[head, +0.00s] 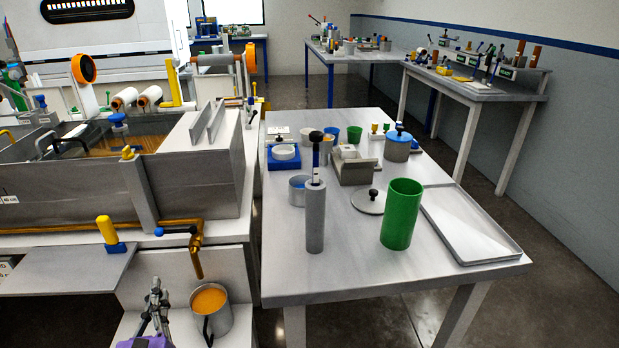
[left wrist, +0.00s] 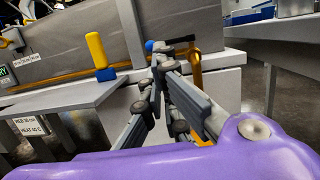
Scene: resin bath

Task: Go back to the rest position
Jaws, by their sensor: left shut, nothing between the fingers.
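My left gripper (head: 156,292) is low at the bottom left of the head view, in front of the bath cabinet. It is shut and empty, its fingers pointing up and away from me. In the left wrist view its fingers (left wrist: 161,62) meet near the middle, above its purple body. To its right stands a metal pot (head: 222,324) with orange liquid, under a brass drain pipe (head: 195,262) with a blue-ended lever. The gripper appears apart from the pot. My right gripper is not in view.
The grey resin bath (head: 190,188) stands behind the gripper. A yellow handle (head: 107,230) rises from a grey shelf (head: 62,272) to its left. A white table (head: 340,276) on the right carries a green cup (head: 401,215), a grey cylinder (head: 315,220) and a tray (head: 490,250).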

